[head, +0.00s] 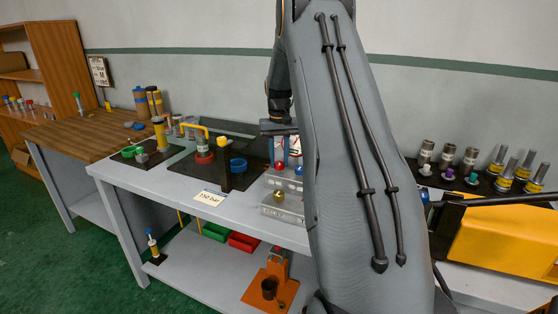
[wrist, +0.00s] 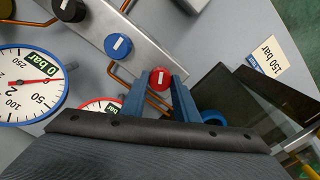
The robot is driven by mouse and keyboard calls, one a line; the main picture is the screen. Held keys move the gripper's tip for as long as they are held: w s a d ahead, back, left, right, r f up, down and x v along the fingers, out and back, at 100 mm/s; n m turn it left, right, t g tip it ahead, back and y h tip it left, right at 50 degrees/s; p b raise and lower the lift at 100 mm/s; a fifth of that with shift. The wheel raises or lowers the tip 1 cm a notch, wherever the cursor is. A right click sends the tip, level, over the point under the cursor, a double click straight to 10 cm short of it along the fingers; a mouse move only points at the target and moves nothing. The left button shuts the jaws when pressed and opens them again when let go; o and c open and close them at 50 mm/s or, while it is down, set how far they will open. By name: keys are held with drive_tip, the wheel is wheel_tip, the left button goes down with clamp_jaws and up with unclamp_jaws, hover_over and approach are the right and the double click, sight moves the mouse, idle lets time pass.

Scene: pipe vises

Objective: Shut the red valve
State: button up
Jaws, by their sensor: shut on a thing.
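The red valve (wrist: 160,78) is a round red knob with a short white mark, at the end of a grey metal manifold (wrist: 135,45) in the wrist view. My gripper (wrist: 159,84) has its two blue fingers on either side of this knob and is shut on it. The head view also shows a red knob (head: 279,166) on the bench, just below my wrist.
A blue knob (wrist: 118,46) and a black knob (wrist: 69,8) sit along the same manifold. A large gauge (wrist: 30,85) reads 0 bar; a red-rimmed gauge (wrist: 103,106) is partly hidden. A 150 bar card (head: 209,198) lies at the bench's front edge. Copper pipes run close to the fingers.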

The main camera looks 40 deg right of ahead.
sight(279, 163)
drive_tip(key=m, duration=0.6)
drive_tip(key=shift+r, duration=0.1)
drive_tip(key=shift+m, duration=0.3)
idle(0.3)
drive_tip(key=o, duration=1.1)
drive_tip(key=shift+c, duration=0.2)
drive_tip(key=shift+b, duration=0.3)
drive_tip(key=shift+r+b, duration=0.85)
drive_tip(key=shift+r, duration=3)
